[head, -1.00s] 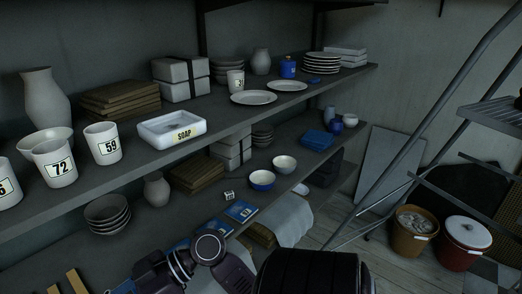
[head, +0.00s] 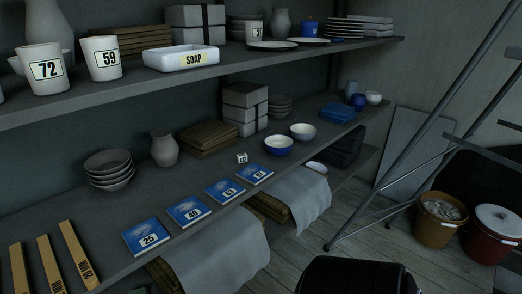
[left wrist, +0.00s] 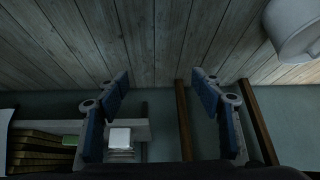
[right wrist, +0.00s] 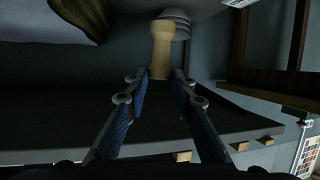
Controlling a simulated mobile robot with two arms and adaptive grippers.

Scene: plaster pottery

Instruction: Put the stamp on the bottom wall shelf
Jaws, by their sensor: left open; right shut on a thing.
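In the right wrist view, my right gripper (right wrist: 161,84) is shut on a pale tan object with a narrowed neck, apparently the stamp (right wrist: 161,48). It extends beyond the fingertips; grey bowls show behind it. My left gripper (left wrist: 159,82) is open and empty in the left wrist view, facing wooden planks.
The broad shelf holds stacked bowls (head: 109,170), a grey vase (head: 164,149), numbered blue packets (head: 146,236), wooden bars (head: 79,255) and a small labelled cube (head: 241,157). Bare surface lies between the bowls and packets. A ladder (head: 425,125) and buckets (head: 437,218) stand at right.

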